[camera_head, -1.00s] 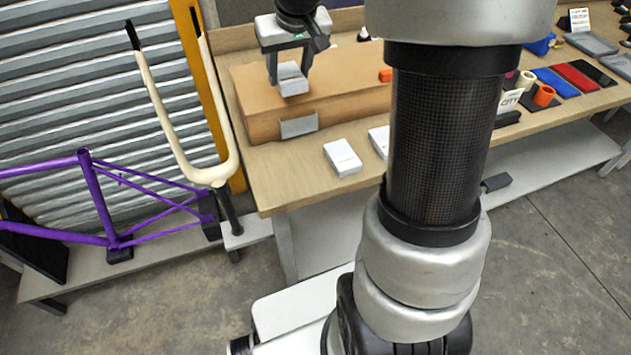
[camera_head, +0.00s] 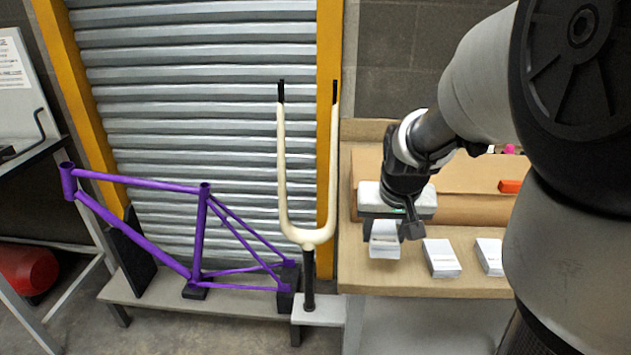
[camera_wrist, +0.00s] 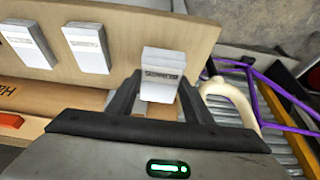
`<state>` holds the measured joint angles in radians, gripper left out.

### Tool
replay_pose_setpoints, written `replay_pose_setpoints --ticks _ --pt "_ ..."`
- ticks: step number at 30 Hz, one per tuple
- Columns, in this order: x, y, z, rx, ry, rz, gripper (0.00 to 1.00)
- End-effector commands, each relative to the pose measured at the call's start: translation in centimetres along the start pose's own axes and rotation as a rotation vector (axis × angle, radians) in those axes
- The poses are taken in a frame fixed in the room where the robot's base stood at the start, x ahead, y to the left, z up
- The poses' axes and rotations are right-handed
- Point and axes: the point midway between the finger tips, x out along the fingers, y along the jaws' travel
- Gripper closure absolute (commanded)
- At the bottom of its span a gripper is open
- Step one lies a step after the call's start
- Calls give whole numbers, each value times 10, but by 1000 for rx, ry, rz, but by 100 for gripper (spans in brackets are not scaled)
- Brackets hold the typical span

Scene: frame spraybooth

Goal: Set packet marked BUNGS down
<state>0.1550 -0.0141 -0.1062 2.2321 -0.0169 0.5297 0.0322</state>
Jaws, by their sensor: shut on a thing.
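My gripper (camera_head: 391,229) is shut on a small white packet (camera_head: 384,243), with a finger on each side of it. The packet is over the left end of the wooden bench (camera_head: 395,278); whether it touches the top I cannot tell. In the wrist view the packet (camera_wrist: 162,76) sits between the fingertips, near the bench edge. Its dark label is upside down there and hard to read, perhaps BUNGS. Two similar white packets, one (camera_head: 441,258) and another (camera_head: 490,255), lie on the bench to its right.
A brown cardboard box (camera_head: 460,170) lies behind on the bench, with an orange block (camera_head: 510,186) on it. Left of the bench stand a cream fork (camera_head: 313,236) and a purple bike frame (camera_head: 140,182) on a low shelf. Bare bench shows in front of the packets.

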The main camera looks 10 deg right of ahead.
Motion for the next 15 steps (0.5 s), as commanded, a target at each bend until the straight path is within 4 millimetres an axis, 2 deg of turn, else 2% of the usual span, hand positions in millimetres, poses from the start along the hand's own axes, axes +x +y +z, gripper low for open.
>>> replay_pose_setpoints --ticks 8,15 --pt "41 0 18 -1 -4 0 76" --pt "46 0 19 -1 -1 0 76"
